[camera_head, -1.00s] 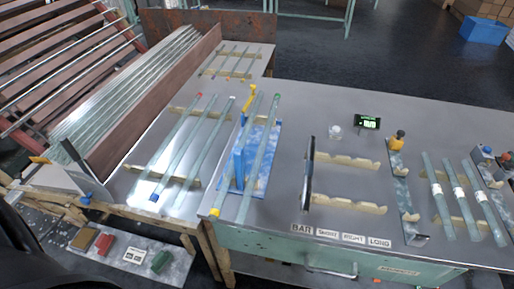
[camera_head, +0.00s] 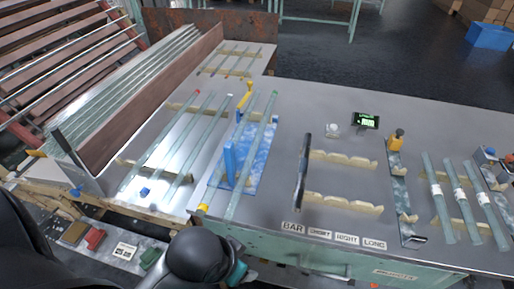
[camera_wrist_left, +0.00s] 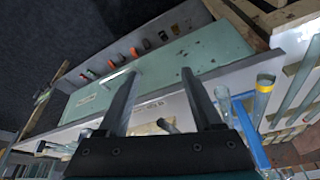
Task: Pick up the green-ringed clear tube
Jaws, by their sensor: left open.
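The green-ringed clear tube (camera_head: 253,154) lies aslant in the head view, its green ring at the far end. It passes over a blue marbled plate (camera_head: 262,168), right of a blue upright (camera_head: 229,163), and its near end reaches the bench's front edge. My right gripper is out of view.
The teal drawer front (camera_head: 262,244) with a handle is below the bench edge. Other tubes (camera_head: 182,140) lie to the left on wooden supports. A black upright plate (camera_head: 303,172) and notched wooden racks (camera_head: 343,203) stand to the right. Several labelled tubes lie at far right.

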